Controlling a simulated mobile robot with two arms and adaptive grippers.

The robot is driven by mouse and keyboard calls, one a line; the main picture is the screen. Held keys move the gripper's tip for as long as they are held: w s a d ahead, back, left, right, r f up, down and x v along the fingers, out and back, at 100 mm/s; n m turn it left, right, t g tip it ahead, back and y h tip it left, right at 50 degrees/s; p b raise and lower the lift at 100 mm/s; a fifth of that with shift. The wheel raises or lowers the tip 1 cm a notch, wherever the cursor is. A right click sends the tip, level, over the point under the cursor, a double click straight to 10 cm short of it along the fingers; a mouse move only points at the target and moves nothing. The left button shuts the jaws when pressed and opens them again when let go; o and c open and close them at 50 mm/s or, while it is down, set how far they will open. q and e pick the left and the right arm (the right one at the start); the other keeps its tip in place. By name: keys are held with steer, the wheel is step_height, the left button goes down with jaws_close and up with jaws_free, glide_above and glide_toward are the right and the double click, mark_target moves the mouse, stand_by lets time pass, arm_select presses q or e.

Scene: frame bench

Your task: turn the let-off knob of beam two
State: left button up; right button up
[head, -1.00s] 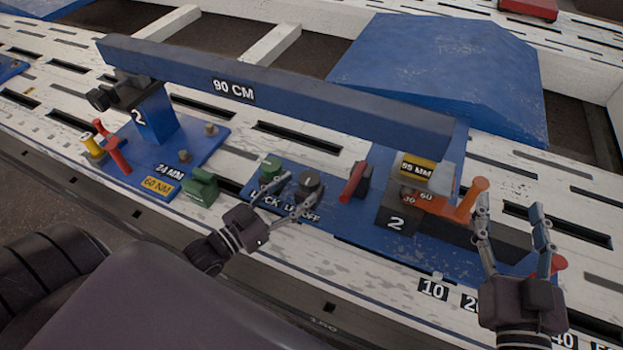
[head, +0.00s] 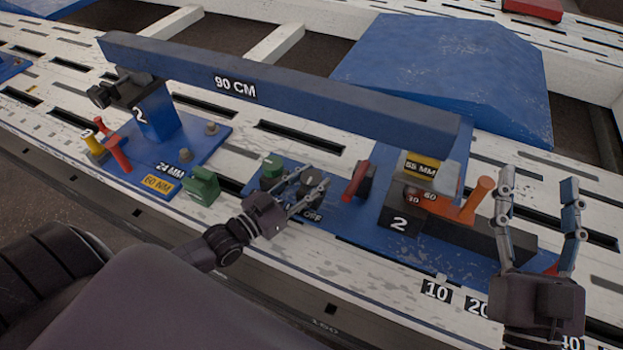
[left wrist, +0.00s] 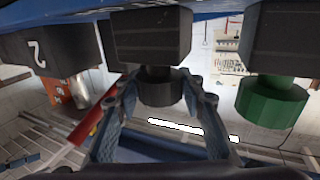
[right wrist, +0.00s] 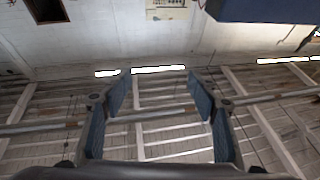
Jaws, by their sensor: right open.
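The let-off knob of beam two is a dark round knob (left wrist: 160,92). In the head view it is mostly hidden by my left gripper (head: 316,177), above the partly covered "OFF" label (head: 312,215). In the left wrist view, my left gripper's fingers (left wrist: 160,84) stand on either side of the knob, tips close to its sides. Whether they press on it I cannot tell. Beam two (head: 290,95) is the long blue bar marked "90 CM". My right gripper (head: 537,186) is open and empty at the right; its wrist view shows nothing between the fingers (right wrist: 158,76).
The green lock knob (head: 272,167) is just left of the let-off knob; it also shows in the left wrist view (left wrist: 271,103). A red lever (head: 354,180) stands to the right. An orange handle (head: 477,200) stands near my right gripper. The beam hangs over the base plates.

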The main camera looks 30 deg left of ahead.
arm_select(q)
steer(key=c, duration=0.5)
steer(key=shift+o, duration=0.2)
steer(key=shift+m+g+h+b, duration=0.35)
steer(key=shift+m+h, duration=0.25)
steer(key=shift+h, duration=0.3)
arm_select(e)
steer(key=r, duration=0.1)
steer(key=s+r+t, duration=0.2)
steer(key=shift+r+y, duration=0.3)
steer(key=shift+r, duration=0.1)
arm_select(q)
steer(key=o, duration=1.2)
steer(key=shift+s, duration=0.1)
steer(key=v, duration=1.1)
steer(key=shift+s+a, duration=0.2)
steer(key=shift+s, duration=0.15)
